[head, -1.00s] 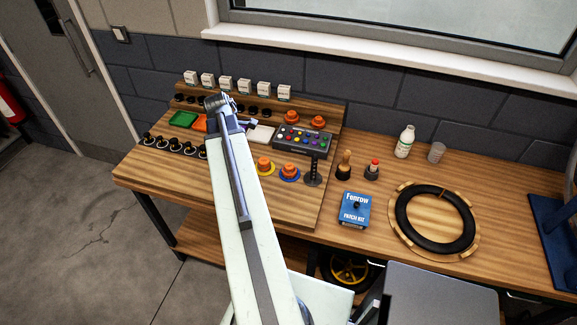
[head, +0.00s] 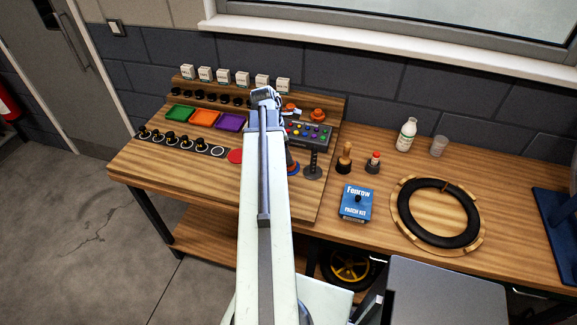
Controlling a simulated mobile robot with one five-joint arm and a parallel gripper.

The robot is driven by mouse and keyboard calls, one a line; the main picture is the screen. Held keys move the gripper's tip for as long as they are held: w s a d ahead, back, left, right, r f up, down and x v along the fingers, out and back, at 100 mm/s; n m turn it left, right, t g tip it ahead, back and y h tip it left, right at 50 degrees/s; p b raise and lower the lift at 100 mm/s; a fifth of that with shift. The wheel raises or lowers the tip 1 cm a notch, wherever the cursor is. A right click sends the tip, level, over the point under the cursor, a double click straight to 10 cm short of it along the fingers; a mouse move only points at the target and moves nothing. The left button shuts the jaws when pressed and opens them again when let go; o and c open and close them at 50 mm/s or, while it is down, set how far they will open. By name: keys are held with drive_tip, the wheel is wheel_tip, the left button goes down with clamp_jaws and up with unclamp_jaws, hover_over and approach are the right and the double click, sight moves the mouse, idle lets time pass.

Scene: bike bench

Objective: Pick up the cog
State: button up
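I cannot make out for certain which piece is the cog. Orange knobbed pieces stand on the raised back step, one of them the right orange piece (head: 317,115). A blue disc (head: 294,169) shows just right of my arm, mostly hidden by it, and a red disc (head: 235,156) lies left of my arm. My gripper (head: 264,94) is over the back of the wooden board, left of the orange pieces. It is seen from behind, so its fingers and anything between them cannot be made out.
A button box (head: 309,134) on a stand, a blue patch kit box (head: 356,204), a white bottle (head: 406,135) and a tyre (head: 438,212) are to the right. The board's front left is clear.

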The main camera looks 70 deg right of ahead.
drive_tip(key=b+x, duration=0.2)
drive_tip(key=x, duration=0.1)
drive_tip(key=shift+a+f, duration=0.1)
drive_tip(key=shift+f, duration=0.05)
